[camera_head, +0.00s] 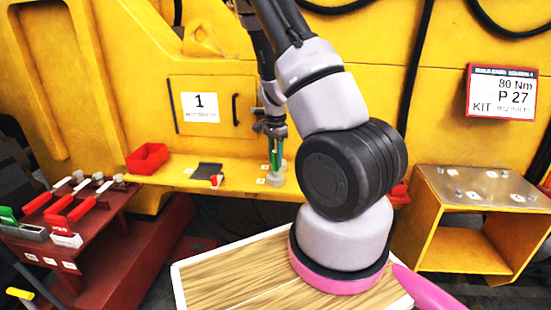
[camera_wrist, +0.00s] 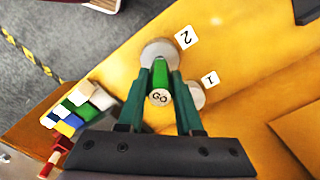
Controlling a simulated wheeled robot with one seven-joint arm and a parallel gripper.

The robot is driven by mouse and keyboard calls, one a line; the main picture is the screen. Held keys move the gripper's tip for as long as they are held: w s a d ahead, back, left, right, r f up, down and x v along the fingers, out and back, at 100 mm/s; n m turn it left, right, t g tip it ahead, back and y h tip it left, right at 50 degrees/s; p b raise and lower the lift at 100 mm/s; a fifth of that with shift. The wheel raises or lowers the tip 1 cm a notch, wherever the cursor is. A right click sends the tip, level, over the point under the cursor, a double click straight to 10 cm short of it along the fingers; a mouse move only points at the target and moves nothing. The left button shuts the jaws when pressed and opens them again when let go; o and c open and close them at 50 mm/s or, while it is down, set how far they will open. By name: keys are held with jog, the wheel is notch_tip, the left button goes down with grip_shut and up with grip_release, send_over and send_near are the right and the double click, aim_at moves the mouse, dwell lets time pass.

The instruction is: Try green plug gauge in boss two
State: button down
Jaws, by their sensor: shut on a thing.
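My gripper (camera_wrist: 160,88) is shut on the green plug gauge (camera_wrist: 160,72), whose near end reads GO. The gauge also shows in the head view (camera_head: 274,152), roughly upright between the fingers. Boss two (camera_wrist: 153,50), a round grey boss beside the label 2 (camera_wrist: 185,37), lies at the far end of the gauge. The gauge and fingers cover part of it, so I cannot tell whether the tip is in the bore or above it. Boss one (camera_wrist: 197,95), beside the label 1 (camera_wrist: 209,78), is just right of the fingers.
A red bin (camera_head: 147,158) and a dark pad (camera_head: 206,171) sit on the yellow ledge left of my gripper. A dark red bench (camera_head: 120,205) with red-handled tools stands at left. A yellow stand (camera_head: 425,232) stands at right. A wood-topped surface (camera_head: 228,275) is in front.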

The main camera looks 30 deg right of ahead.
dwell(0.3)
jog(key=c, duration=0.5)
grip_release()
notch_tip(320, 180, up, 23)
dwell(0.6)
